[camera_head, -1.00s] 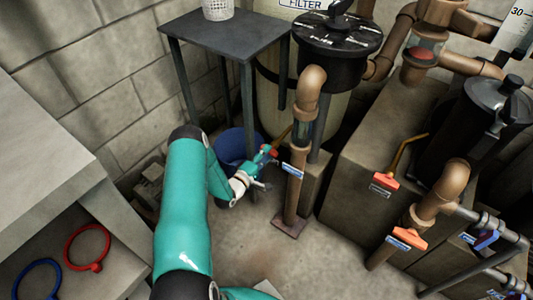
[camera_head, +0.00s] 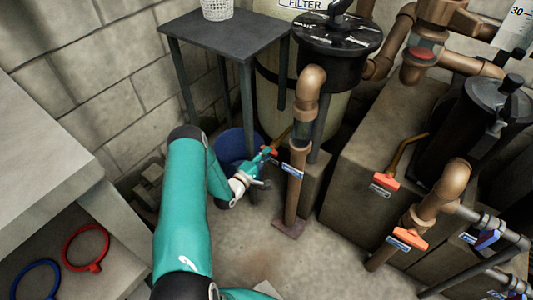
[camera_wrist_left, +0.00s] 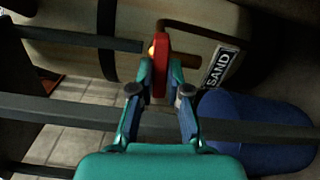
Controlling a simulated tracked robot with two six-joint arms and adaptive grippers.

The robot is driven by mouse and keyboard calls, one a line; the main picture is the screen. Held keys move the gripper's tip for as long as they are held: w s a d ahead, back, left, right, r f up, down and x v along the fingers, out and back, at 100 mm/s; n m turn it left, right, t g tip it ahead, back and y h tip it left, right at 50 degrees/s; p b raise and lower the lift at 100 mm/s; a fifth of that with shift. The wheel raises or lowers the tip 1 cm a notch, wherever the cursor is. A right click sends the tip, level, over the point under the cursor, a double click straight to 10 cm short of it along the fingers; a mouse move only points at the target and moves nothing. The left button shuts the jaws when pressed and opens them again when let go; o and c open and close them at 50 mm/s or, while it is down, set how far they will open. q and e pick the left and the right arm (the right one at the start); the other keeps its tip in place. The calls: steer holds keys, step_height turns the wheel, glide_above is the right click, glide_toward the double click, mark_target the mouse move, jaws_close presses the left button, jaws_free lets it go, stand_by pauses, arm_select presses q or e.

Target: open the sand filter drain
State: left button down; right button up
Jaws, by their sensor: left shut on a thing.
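The sand filter (camera_head: 330,110) is a large pale tank behind the pipes in the head view. Its low drain has a red handle (camera_wrist_left: 161,62), held upright between the fingertips of my left gripper (camera_wrist_left: 160,80) in the left wrist view. A brass-coloured fitting shows just left of the handle. A "SAND" label (camera_wrist_left: 221,68) is to its right. In the head view my left gripper (camera_head: 268,155) reaches in beside the brown vertical pipe, with the red handle small at its tip. My right gripper is not in view.
A blue bucket (camera_head: 232,146) stands under a dark side table (camera_head: 226,34), close to my left gripper. Dark table bars cross the left wrist view. Brown pipes, a valve with an orange handle (camera_head: 384,181) and a concrete block crowd the right.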

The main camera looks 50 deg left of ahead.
arm_select(q)
steer(key=n+b, duration=0.1)
steer(key=n, duration=0.4)
steer(key=n+b, duration=0.1)
steer(key=n, duration=1.1)
steer(key=shift+s+f+b, duration=0.1)
steer(key=shift+f+b, duration=0.15)
steer(key=shift+b, duration=0.15)
steer(key=c, duration=1)
jaws_free()
steer(key=shift+c, duration=0.2)
steer(key=shift+r, duration=0.1)
steer(key=shift+r, duration=0.1)
steer(key=p+v, duration=0.1)
steer(key=v, duration=0.5)
steer(key=shift+s, duration=0.4)
